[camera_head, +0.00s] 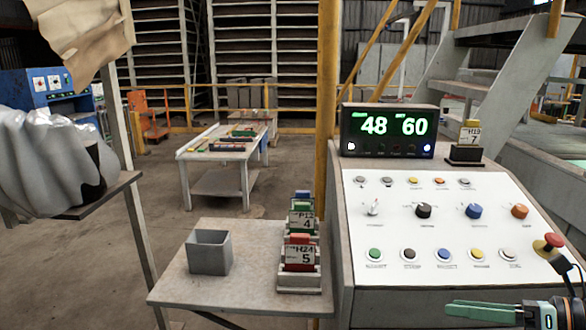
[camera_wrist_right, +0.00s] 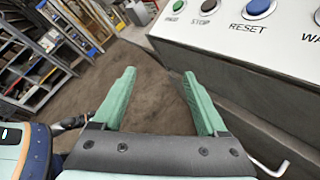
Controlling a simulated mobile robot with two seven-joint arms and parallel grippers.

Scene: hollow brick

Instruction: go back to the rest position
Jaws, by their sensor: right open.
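My right gripper (camera_head: 484,311) shows at the bottom right of the head view, in front of the control panel's lower edge. Its green fingers also show in the right wrist view (camera_wrist_right: 158,98), spread apart with nothing between them. The white sloped control panel (camera_head: 450,218) carries rows of buttons and knobs and a red mushroom button (camera_head: 553,241) at its right. The wrist view shows the panel's edge with a blue button (camera_wrist_right: 259,9) labelled RESET. My left gripper is not in view.
A small table (camera_head: 190,294) left of the panel holds a grey open box (camera_head: 209,252) and a rack of number cards (camera_head: 300,265). A display (camera_head: 388,131) reading 48 and 60 stands above the panel, beside a yellow card (camera_head: 469,135) in a black holder. A yellow post (camera_head: 326,120) rises behind.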

